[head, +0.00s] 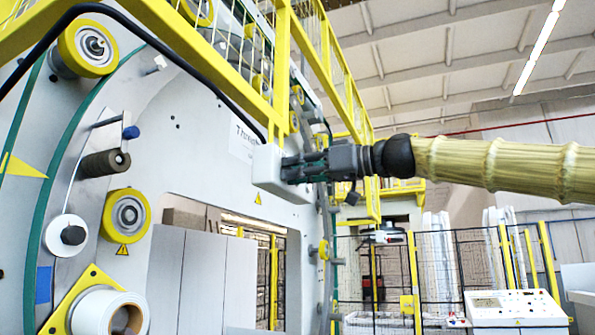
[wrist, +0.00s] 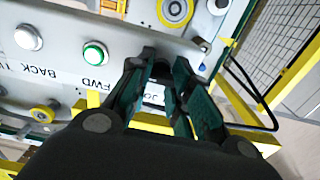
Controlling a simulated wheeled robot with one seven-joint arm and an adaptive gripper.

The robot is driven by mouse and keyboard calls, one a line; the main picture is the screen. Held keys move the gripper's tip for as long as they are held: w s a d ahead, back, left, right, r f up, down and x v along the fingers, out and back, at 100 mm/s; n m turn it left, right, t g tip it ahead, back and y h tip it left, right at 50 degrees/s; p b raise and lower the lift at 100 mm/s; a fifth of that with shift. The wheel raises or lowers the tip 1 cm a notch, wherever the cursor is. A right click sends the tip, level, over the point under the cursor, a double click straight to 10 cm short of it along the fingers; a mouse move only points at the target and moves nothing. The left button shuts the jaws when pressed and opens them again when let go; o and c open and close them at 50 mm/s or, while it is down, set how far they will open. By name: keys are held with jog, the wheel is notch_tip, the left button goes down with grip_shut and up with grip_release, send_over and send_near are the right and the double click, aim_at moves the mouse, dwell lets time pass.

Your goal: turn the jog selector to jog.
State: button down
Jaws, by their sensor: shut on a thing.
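In the wrist view my gripper (wrist: 163,62) is shut on the dark jog selector (wrist: 161,71), with one finger on each side. The fingers hide most of the selector, so I cannot tell which way it points. A label (wrist: 152,97), partly hidden between the fingers, shows the letters "JO". In the head view the selector itself is hidden.
The green button (wrist: 95,54) marked FWD and a white button (wrist: 28,38) by the word BACK sit left of the fingers. A black cable (head: 190,67) arches to the box. Yellow railings (head: 330,65) stand behind.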

jog(key=shift+f, duration=0.1)
jog(key=c, duration=1)
grip_release()
jog(key=shift+c, duration=0.2)
jog(key=v, duration=1.2)
jog(key=shift+f, duration=0.1)
